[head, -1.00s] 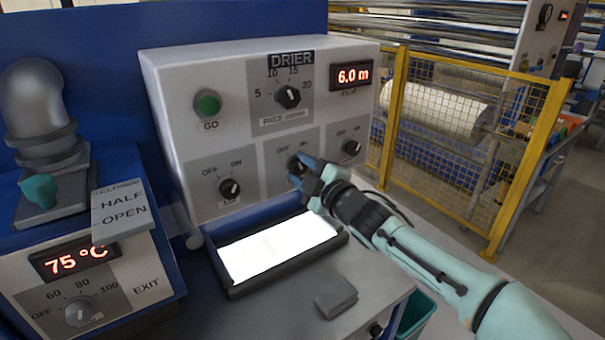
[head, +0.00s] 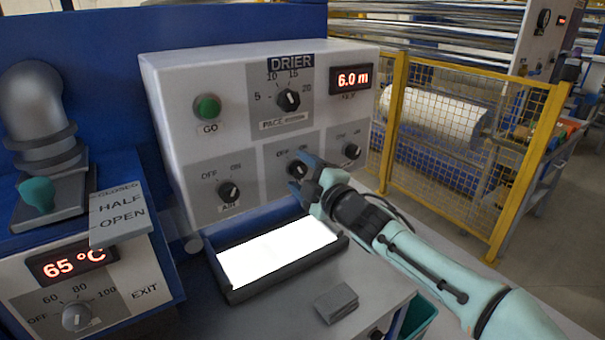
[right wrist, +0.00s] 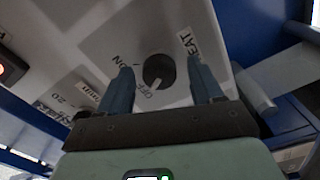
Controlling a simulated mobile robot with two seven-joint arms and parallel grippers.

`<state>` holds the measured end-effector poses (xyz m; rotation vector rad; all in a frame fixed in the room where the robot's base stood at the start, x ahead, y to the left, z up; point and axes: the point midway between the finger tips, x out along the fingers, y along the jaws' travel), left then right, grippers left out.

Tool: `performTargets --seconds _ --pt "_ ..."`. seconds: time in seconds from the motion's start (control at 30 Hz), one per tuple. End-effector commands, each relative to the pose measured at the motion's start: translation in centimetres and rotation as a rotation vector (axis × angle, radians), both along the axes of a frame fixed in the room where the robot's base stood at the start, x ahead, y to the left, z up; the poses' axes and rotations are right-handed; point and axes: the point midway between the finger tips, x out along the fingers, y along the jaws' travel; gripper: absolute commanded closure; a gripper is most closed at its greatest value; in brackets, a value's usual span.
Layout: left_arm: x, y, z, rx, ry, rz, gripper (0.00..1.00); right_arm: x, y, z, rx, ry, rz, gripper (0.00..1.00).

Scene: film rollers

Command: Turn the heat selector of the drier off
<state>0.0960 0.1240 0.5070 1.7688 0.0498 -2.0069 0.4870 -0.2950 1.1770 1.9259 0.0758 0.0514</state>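The drier's heat selector is a round black knob (head: 297,168) in the middle of the panel's lower row. The right wrist view shows the knob (right wrist: 157,69) beside a HEAT label (right wrist: 187,42), its light pointer turned to the OFF mark (right wrist: 148,91). My right gripper (head: 301,175) is open in front of the knob. In the right wrist view its two blue fingers (right wrist: 161,85) are well apart, one to each side of the knob, with nothing held. My left gripper is out of view.
The drier panel (head: 200,130) also has an AIR knob (head: 229,192), a pace knob (head: 288,99), a green GO button (head: 207,107) and another knob (head: 351,150). A lit tray (head: 228,292) lies below. At left, a display (head: 72,262) reads 65 °C.

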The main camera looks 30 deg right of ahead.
Motion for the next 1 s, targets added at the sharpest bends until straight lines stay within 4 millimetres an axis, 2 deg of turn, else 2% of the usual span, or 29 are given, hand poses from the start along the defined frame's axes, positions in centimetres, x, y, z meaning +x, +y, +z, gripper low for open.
performTargets --seconds 0.23,0.37,0.47,0.8,1.0 --pt "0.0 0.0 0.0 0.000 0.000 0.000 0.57 -0.1 0.0 0.0 0.002 0.000 0.000 0.35" --pt "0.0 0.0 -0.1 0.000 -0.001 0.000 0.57 -0.9 -0.1 0.1 0.002 -0.002 -0.001 0.35" --pt "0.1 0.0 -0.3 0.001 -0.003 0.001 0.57 -2.4 -0.2 0.1 0.002 -0.003 -0.001 0.35" --pt "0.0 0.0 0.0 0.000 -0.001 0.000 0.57 -9.9 -0.8 0.2 0.003 -0.003 0.000 0.35" --pt "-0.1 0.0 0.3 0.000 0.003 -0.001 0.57 -12.6 -1.0 0.2 0.002 -0.002 -0.001 0.35"
